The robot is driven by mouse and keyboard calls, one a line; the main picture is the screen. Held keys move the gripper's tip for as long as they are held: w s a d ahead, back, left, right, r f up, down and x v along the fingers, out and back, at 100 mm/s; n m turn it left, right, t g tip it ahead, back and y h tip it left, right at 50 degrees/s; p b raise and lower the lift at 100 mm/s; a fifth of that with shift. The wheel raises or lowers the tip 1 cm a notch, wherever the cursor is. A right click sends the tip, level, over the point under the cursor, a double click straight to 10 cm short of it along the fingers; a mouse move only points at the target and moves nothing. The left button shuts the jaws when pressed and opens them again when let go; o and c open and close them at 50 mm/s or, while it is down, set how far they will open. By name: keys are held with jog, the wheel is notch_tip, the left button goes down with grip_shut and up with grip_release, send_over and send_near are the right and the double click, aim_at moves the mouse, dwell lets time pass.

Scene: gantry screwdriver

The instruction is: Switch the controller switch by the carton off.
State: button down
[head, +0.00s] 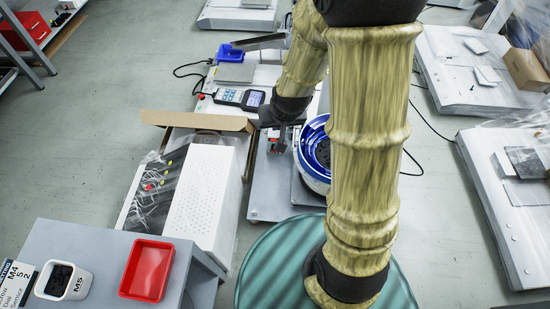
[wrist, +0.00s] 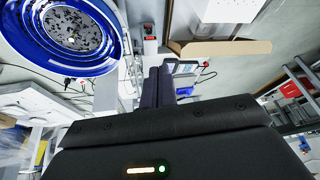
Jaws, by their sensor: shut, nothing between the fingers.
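An open brown carton flap (head: 197,120) lies at centre left in the head view, and it also shows in the wrist view (wrist: 220,47). A small grey-and-red unit (head: 274,141) stands right of the carton; it also shows in the wrist view (wrist: 150,45). I cannot tell whether it is the controller switch, or which position a switch is in. A handheld device with a screen (head: 241,97) lies behind the carton.
A blue round bowl feeder (head: 313,150) stands right of the red-topped unit. A white perforated box (head: 195,190) with coloured buttons is at left. A red tray (head: 147,270) and white cup (head: 63,280) sit on the grey bench in front. Cables run along the floor.

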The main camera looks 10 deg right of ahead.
aim_at(274, 152)
jog(key=w+a+f+m+t+b, duration=0.1)
jog(key=w+f+b, duration=0.15)
jog(key=f, duration=0.45)
jog(key=w+a+f+t+h+b, duration=0.1)
jog(key=w+f, duration=0.3)
jog(key=f, duration=0.3)
jog(key=w+a+f+m+t+b, duration=0.1)
jog(key=w+f+b, duration=0.15)
jog(key=f, duration=0.45)
notch_tip(274, 152, down, 17)
jog(key=d+m+t+h+b, duration=0.1)
jog(key=m+h+b, duration=0.1)
jog(key=h, duration=0.1)
jog(key=shift+s+d+h+b, duration=0.25)
jog(key=shift+s+h+b, duration=0.05)
jog(key=shift+s+b, duration=0.1)
jog(key=shift+w+f, duration=0.1)
jog(key=shift+f, duration=0.05)
